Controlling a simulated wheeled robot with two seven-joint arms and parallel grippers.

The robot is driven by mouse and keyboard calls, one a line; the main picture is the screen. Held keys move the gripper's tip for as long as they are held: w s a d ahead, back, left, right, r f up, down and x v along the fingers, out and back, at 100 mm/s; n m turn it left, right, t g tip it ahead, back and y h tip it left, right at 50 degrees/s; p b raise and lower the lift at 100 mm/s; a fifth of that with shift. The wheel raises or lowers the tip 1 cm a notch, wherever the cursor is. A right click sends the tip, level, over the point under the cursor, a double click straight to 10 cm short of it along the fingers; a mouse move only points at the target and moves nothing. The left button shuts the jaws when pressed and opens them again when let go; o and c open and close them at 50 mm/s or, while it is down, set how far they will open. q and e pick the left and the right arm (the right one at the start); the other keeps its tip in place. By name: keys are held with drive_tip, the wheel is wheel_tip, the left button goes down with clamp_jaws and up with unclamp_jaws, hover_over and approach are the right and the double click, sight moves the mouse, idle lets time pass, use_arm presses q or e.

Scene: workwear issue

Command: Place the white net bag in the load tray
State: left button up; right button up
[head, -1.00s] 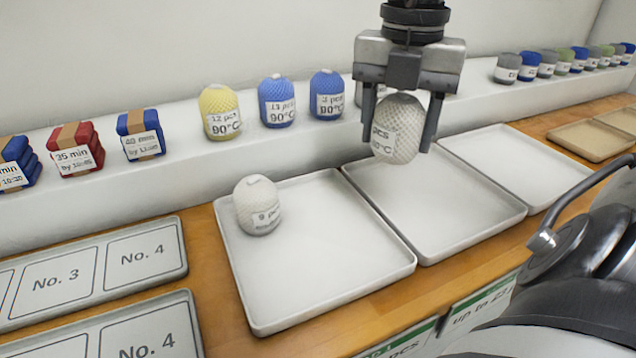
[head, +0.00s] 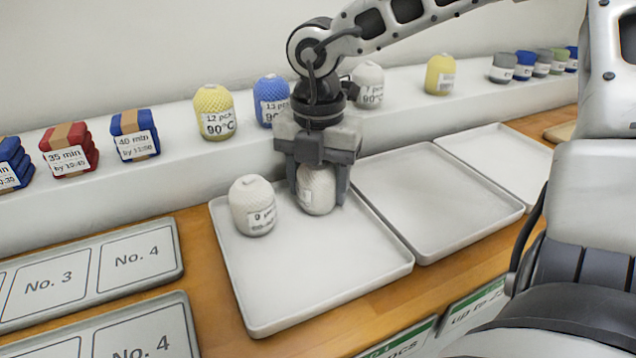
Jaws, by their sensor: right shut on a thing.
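A white net bag (head: 317,197) with a label is between the fingers of my right gripper (head: 318,194), which is shut on it. The gripper points down over the back right part of the left load tray (head: 330,285). The bag is low at the tray; I cannot tell whether it touches the tray floor. Another white net bag (head: 253,205) stands in the same tray, to the left of the held one, with a narrow gap. My left gripper is not in view.
Two more white trays, the middle one (head: 440,215) and the right one (head: 505,160), are empty. On the ledge behind stand a yellow bag (head: 214,108), a blue bag (head: 268,98), a white bag (head: 368,80) and another yellow bag (head: 440,72). Numbered boards (head: 90,270) lie at left.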

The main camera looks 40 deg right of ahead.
drive_tip(key=shift+f, duration=0.1)
drive_tip(key=shift+f, duration=0.15)
drive_tip(key=o, duration=1)
wheel_tip(320, 180, up, 12)
drive_tip(key=shift+r+p, duration=0.2)
drive_tip(key=shift+p, duration=0.45)
